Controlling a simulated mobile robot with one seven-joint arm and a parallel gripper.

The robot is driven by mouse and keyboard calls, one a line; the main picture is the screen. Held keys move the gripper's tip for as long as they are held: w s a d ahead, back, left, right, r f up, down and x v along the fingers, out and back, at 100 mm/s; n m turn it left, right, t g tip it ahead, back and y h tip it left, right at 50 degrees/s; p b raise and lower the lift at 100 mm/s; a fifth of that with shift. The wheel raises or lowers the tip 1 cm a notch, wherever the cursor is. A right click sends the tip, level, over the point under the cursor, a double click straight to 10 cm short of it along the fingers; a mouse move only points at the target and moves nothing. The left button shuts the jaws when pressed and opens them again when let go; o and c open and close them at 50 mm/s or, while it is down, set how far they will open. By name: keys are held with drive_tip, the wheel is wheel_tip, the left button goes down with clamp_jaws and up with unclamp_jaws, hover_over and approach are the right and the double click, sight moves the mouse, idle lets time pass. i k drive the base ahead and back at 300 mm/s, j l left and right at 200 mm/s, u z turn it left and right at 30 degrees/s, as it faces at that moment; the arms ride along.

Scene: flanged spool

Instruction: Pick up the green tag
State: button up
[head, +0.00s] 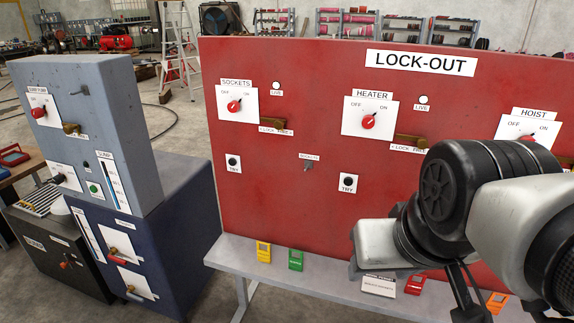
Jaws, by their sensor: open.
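The green tag (296,259) stands on the grey shelf (330,284) along the foot of the red LOCK-OUT panel (300,200). It is right of a yellow tag (263,251) and is in plain view. My arm comes in from the right edge. My gripper (468,303) shows only in part as dark, thin parts below the arm, near the bottom edge. It is open, well to the right of the green tag and apart from it. No object shows in it.
A white card (379,286), a red tag (415,284) and an orange tag (497,303) are further right on the shelf. The panel carries rotary switches and brass hasps. Grey and dark blue cabinets (100,130) stand at left. The shelf between green tag and card is clear.

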sight(296, 264)
drive_tip(key=l+u, duration=0.35)
drive_tip(key=i, duration=0.65)
drive_tip(key=j+z, duration=0.35)
drive_tip(key=j, duration=0.25)
drive_tip(key=k+j+z, duration=0.15)
drive_tip(key=j+z, duration=0.15)
drive_tip(key=j, duration=0.3)
drive_tip(key=j+z, duration=0.1)
drive_tip(key=j, duration=0.25)
drive_tip(key=i+j, duration=0.15)
drive_tip(key=j, duration=0.25)
drive_tip(key=i+j+u, duration=0.25)
drive_tip(key=i, duration=0.3)
drive_tip(key=j, duration=0.1)
